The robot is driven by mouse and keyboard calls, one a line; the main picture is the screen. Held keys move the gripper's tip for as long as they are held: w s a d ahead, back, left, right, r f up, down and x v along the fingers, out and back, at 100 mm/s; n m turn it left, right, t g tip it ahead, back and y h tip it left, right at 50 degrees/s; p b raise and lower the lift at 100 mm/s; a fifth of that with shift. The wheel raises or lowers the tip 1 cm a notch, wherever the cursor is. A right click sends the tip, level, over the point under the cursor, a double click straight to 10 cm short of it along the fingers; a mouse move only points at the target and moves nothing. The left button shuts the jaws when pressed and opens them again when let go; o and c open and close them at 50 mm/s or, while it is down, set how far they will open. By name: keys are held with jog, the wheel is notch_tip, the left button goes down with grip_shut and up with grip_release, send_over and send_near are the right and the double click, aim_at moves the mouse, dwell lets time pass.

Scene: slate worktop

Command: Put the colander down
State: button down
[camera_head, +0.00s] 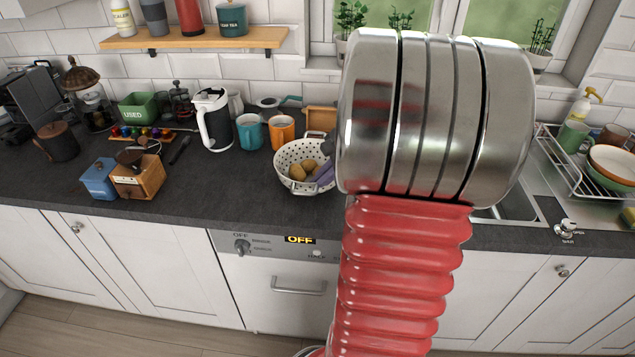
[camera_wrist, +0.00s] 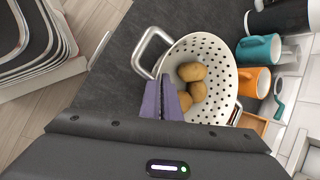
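The colander (camera_head: 288,157) is cream-white with round holes and metal loop handles, and it holds several potatoes (camera_head: 308,167). It is upright over the dark worktop near its front edge; I cannot tell whether its base touches the surface. In the wrist view the colander (camera_wrist: 222,52) shows its inside, with the potatoes (camera_wrist: 194,80) in it. My gripper (camera_wrist: 166,98) has purple fingers close together across the colander's rim, one on each side, and looks shut on it. In the head view my gripper (camera_head: 322,176) is at the colander's right side, and my arm hides what is behind it.
An orange mug (camera_head: 281,131) and a teal mug (camera_head: 249,131) stand close behind the colander, with a white kettle (camera_head: 212,118) further left. A wooden coffee grinder (camera_head: 139,180) and a blue box (camera_head: 99,181) stand left. Worktop (camera_head: 225,185) between grinder and colander is clear.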

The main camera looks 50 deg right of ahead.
jog(key=c, duration=2)
grip_release()
jog(key=shift+f, duration=0.1)
jog(key=v, duration=1.2)
jog(key=shift+a, duration=0.1)
